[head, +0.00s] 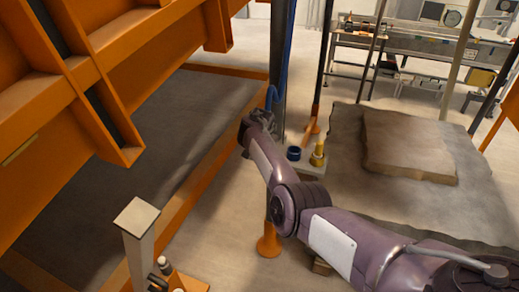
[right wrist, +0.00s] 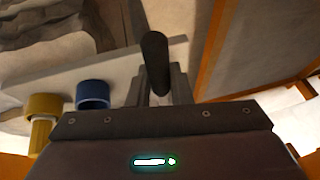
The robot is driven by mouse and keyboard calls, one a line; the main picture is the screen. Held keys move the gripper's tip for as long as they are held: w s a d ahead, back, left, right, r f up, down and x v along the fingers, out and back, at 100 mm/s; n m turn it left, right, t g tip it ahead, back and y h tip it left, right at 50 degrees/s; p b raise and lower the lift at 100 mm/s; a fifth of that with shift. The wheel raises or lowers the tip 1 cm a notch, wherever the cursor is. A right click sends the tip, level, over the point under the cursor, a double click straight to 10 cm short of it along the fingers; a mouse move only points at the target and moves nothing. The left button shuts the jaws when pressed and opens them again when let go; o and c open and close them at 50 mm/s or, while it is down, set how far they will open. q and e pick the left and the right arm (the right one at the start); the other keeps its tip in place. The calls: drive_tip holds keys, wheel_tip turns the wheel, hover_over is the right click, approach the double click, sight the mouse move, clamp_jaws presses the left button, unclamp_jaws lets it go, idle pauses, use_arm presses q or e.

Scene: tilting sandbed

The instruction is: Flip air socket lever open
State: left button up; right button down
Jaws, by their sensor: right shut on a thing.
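My right arm reaches across the head view to its gripper (head: 255,125), at the dark post beside a small grey plate (head: 311,168). In the right wrist view the gripper (right wrist: 165,90) is shut on a dark, rounded lever (right wrist: 154,55), whose end sticks up between the fingers. The lever's lower part is hidden by the gripper. A blue fitting (right wrist: 93,93) and a yellow fitting (right wrist: 43,105) sit on the plate beside it; they also show in the head view as blue (head: 293,153) and yellow (head: 318,150). My left gripper is out of view.
A large orange tilted frame (head: 130,65) fills the left. A white-topped post (head: 137,217) stands at lower left. A stone slab (head: 408,145) lies to the right, with a metal workbench (head: 410,45) behind. Bare floor (head: 215,195) shows left of my arm.

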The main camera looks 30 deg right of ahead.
drive_tip(key=c, duration=1.3)
unclamp_jaws()
drive_tip(key=shift+w, duration=0.1)
drive_tip(key=v, duration=0.7)
drive_tip(key=shift+a+r+p, duration=0.15)
drive_tip(key=shift+r+p, duration=0.15)
